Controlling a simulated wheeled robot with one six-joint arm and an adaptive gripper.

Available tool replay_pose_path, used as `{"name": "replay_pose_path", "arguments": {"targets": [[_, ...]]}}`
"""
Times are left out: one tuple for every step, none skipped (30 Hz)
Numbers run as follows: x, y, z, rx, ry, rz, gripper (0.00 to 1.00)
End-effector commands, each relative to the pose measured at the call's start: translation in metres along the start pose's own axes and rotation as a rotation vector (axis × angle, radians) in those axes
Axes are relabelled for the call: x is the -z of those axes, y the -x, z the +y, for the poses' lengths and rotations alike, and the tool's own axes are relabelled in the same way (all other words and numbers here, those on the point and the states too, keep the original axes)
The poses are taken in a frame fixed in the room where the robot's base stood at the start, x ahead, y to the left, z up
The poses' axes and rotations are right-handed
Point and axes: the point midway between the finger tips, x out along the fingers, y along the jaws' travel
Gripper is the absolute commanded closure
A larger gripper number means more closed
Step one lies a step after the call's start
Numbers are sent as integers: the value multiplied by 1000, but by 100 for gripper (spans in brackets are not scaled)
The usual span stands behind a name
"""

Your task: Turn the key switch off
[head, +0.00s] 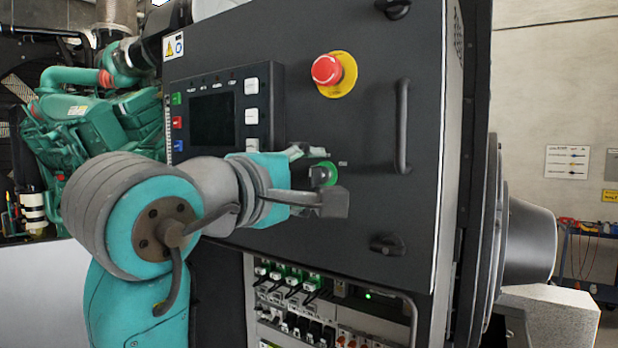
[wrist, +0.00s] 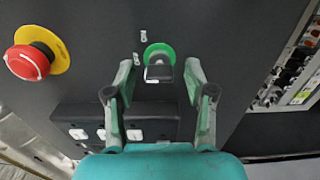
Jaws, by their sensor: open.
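The key switch (head: 325,174) is a green round collar with a dark key, on the black cabinet door below the red emergency stop. It also shows in the wrist view (wrist: 158,62), with the dark key head pointing toward my gripper. My gripper (wrist: 160,78) is open, with one finger on each side of the key switch in that view. The fingers appear apart from the key, and I see no contact. In the head view my gripper (head: 318,165) is at the switch and partly covers it.
A red emergency stop (head: 328,70) on a yellow plate sits above the switch. A control panel with a screen (head: 212,120) is to the left. A door handle (head: 402,125) stands out on the right. Open terminal rows (head: 300,310) lie below.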

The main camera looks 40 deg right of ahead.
Motion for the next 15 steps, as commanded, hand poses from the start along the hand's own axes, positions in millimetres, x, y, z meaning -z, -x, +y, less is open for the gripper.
{"name": "replay_pose_path", "arguments": {"targets": [[0, 0, 0, 0, -1, 0, 46], [0, 1, 0, 0, -1, 0, 46], [0, 2, 0, 0, -1, 1, 46], [0, 4, 0, 0, -1, 1, 46], [0, 6, 0, 0, -1, 1, 46], [0, 10, 0, 0, -1, 1, 46], [1, 14, 0, 0, -1, 3, 46], [1, 18, 0, 0, -1, 4, 46], [1, 24, 0, 0, -1, 3, 46], [1, 29, 0, -1, -1, 5, 46], [1, 34, 0, -1, 0, 5, 46], [1, 42, 0, -1, 0, 5, 46], [1, 47, 0, -1, 0, 5, 46], [1, 53, 0, -1, 0, 5, 46], [1, 60, 0, -1, 0, 5, 46]]}}
